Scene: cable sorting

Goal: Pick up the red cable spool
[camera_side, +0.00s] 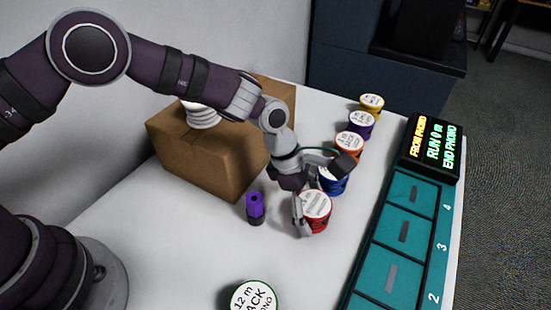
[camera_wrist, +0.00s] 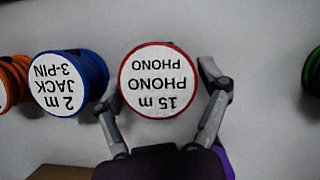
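The red cable spool (camera_side: 314,208) stands upright on the white table, with a white top label. In the wrist view its label (camera_wrist: 158,80) reads "15 m PHONO PHONO". My gripper (camera_side: 322,190) is low at the spool, with its fingers apart on either side of it. In the wrist view the fingers of my gripper (camera_wrist: 161,91) are open to the left and right of the spool, with a gap visible on the right. The left finger lies between the red spool and the blue spool (camera_wrist: 68,80). Whether either finger touches the red spool, I cannot tell.
The blue spool stands close behind the red one, followed by orange (camera_side: 349,146), purple (camera_side: 361,124) and yellow (camera_side: 371,103) spools. A cardboard box (camera_side: 205,150), a small purple item (camera_side: 255,207) and a green-rimmed spool (camera_side: 254,297) are nearby. A teal slotted tray (camera_side: 397,250) lies right.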

